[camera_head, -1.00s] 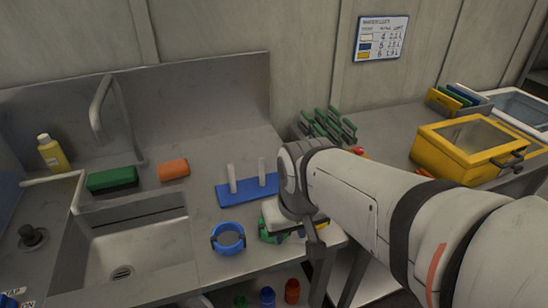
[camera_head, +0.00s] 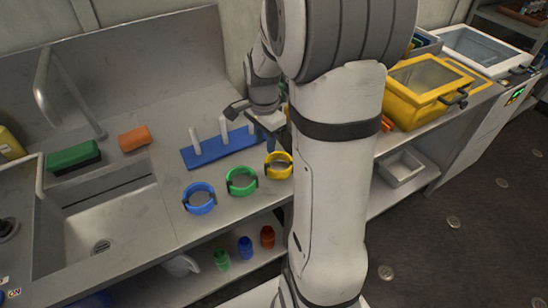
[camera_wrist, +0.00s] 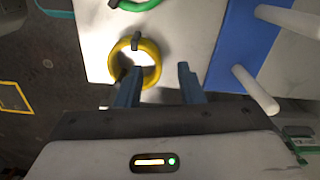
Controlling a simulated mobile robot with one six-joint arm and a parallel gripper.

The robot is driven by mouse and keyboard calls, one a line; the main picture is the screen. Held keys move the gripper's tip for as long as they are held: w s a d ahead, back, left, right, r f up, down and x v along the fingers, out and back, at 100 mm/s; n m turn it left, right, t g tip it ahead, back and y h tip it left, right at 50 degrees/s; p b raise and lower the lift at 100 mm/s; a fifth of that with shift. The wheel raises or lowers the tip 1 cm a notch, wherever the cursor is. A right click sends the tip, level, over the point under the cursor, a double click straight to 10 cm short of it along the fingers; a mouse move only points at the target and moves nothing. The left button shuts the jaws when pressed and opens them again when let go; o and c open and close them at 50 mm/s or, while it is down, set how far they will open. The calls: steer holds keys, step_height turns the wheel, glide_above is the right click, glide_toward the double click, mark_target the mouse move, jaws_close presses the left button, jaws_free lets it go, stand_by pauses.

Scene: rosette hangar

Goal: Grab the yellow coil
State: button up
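The yellow coil (camera_head: 279,176) is a thick ring with dark clips, lying on the grey counter near its front edge, just left of my arm in the head view. In the wrist view it (camera_wrist: 157,62) lies at upper left of centre. My gripper (camera_wrist: 158,74) is open and empty. Its left finger overlaps the ring's lower opening and rim, and its right finger lies outside the ring to the right. The height gap between fingertips and coil cannot be told.
A green coil (camera_head: 240,193) and a blue coil (camera_head: 199,211) lie left of the yellow one. A blue peg board (camera_head: 208,155) with white pegs stands behind them. A yellow box (camera_head: 408,105) is right. Several coloured cups, including a red one (camera_head: 267,237), sit below.

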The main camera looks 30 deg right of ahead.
steer(key=f, duration=0.2)
steer(key=d+f, duration=0.1)
steer(key=f, duration=0.2)
steer(key=shift+s+d+f+p, duration=0.1)
steer(key=shift+f+p, duration=0.2)
steer(key=shift+f, duration=0.4)
jaws_close()
